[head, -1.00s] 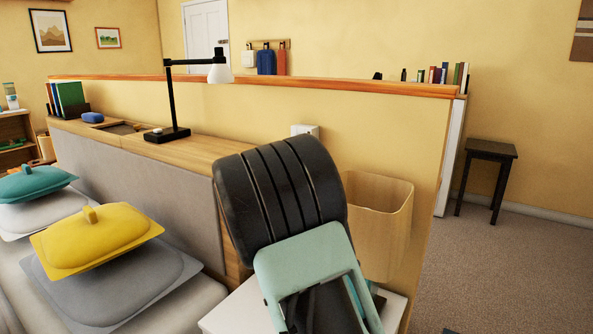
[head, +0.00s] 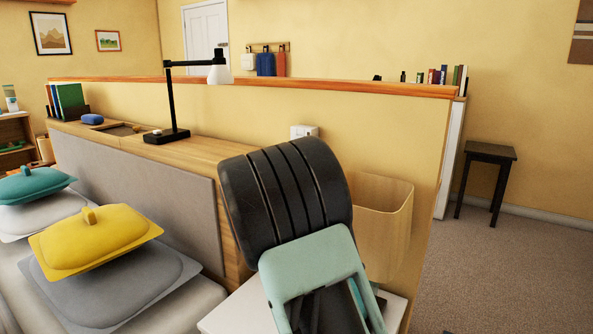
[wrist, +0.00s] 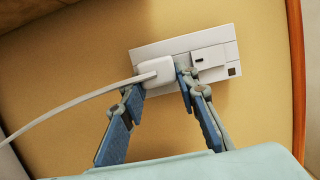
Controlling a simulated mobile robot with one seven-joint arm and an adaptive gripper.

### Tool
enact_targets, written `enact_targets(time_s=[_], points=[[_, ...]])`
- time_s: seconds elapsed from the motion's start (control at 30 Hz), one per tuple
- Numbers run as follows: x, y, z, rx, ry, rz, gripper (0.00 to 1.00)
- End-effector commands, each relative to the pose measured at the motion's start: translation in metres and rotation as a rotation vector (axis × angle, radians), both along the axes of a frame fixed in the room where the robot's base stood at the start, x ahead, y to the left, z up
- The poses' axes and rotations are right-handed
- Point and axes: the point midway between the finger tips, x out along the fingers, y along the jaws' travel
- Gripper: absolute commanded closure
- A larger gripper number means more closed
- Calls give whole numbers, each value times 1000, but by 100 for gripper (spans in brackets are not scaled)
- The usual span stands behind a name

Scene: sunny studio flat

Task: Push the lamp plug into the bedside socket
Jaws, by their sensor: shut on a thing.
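The white lamp plug (wrist: 156,73), with its white cord running off to the left, is in the wrist view in front of the left part of the white bedside socket plate (wrist: 210,44). My gripper (wrist: 160,80) is shut on the plug, one blue finger on each side. The plug overlaps the socket plate; I cannot tell how deep it sits. In the head view the top of the socket (head: 304,130) shows above my arm, which hides the plug and my fingertips. The black lamp (head: 174,100) with a white shade stands upright on the wooden ledge.
The wall around the plate is bare, with an orange wooden edge (wrist: 297,70) at the right. In the head view a wooden bin (head: 385,225) is right of my arm. A yellow lidded dish-like object (head: 95,240) lies at left. A dark stool (head: 488,165) stands at far right.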

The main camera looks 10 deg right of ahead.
Motion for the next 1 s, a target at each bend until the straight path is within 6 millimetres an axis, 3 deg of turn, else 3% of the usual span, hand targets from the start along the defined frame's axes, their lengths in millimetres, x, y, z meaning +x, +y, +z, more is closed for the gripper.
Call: enact_targets(time_s=[0.23, 0.27, 0.43, 0.7, 0.87, 1.0], points=[[0, -5, 5, -4, -8, -8, 95], [0, -5, 5, -4, -8, -8, 71], [0, -4, 4, -3, -7, -6, 52], [0, -2, 3, -3, -4, -3, 51], [0, -2, 2, -2, -3, -3, 34], [0, -2, 2, -2, -3, -2, 34]])
